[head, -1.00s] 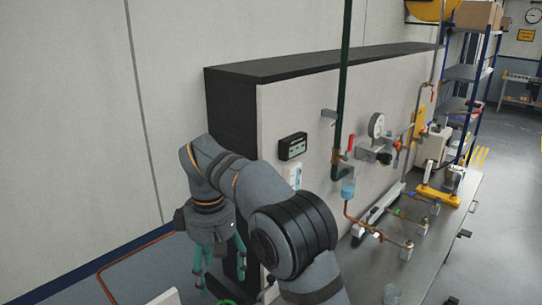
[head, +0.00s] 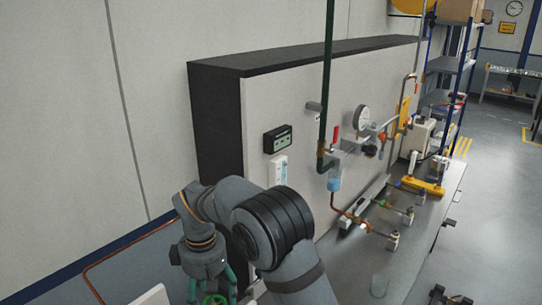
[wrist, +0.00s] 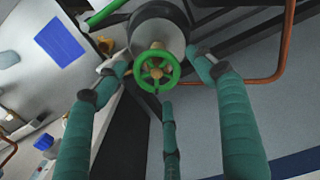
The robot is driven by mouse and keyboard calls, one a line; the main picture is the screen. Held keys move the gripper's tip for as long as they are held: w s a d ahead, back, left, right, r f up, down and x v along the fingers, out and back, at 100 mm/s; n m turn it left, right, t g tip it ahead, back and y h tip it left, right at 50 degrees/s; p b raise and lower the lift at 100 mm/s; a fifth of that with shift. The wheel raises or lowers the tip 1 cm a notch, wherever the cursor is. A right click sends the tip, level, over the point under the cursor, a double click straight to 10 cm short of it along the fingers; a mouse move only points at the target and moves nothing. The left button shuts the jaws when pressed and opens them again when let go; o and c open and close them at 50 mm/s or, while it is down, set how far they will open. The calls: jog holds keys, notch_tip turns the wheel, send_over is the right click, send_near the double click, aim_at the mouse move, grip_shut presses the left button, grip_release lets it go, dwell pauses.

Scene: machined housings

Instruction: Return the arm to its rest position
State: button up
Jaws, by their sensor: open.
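My gripper (head: 211,288) hangs at the lower left of the head view, its teal fingers pointing down and spread open. In the wrist view my gripper (wrist: 157,75) shows three spread teal fingers with nothing held between them. A green handwheel (wrist: 157,71) on a brass stem lies beyond the fingertips, between the two outer fingers in the picture. Part of the green handwheel (head: 214,300) also shows at the bottom edge of the head view, near the fingers. I cannot tell whether any finger touches it.
A pale panel (head: 262,105) with a black side stands just behind my arm. It carries a dark green vertical pipe (head: 328,75), a gauge (head: 362,118) and a copper line (head: 345,213). A grey bench (head: 428,250) runs to the right. Open floor (head: 500,200) lies farther right.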

jog(key=shift+r+n, duration=0.3)
jog(key=shift+r, duration=0.4)
notch_tip(320, 180, up, 10)
jog(key=r, duration=0.1)
notch_tip(320, 180, down, 13)
jog(key=shift+r, duration=0.1)
jog(key=shift+w+m+b, duration=0.1)
jog(key=shift+m+b, duration=0.25)
jog(key=shift+m, duration=0.55)
jog(key=m+b, duration=0.1)
jog(key=m, duration=0.3)
jog(key=shift+d+r, duration=0.1)
jog(key=m+b, duration=0.1)
jog(key=m, duration=0.4)
jog(key=shift+w+d+m, duration=0.1)
jog(key=shift+m, duration=0.3)
jog(key=m+b, duration=0.1)
jog(key=m, duration=0.5)
jog(key=shift+d+m+b, duration=0.2)
jog(key=shift+m+b, duration=0.2)
jog(key=m, duration=0.5)
jog(key=shift+d+r+m, duration=0.1)
jog(key=shift+d+m, duration=0.05)
jog(key=shift+m, duration=0.25)
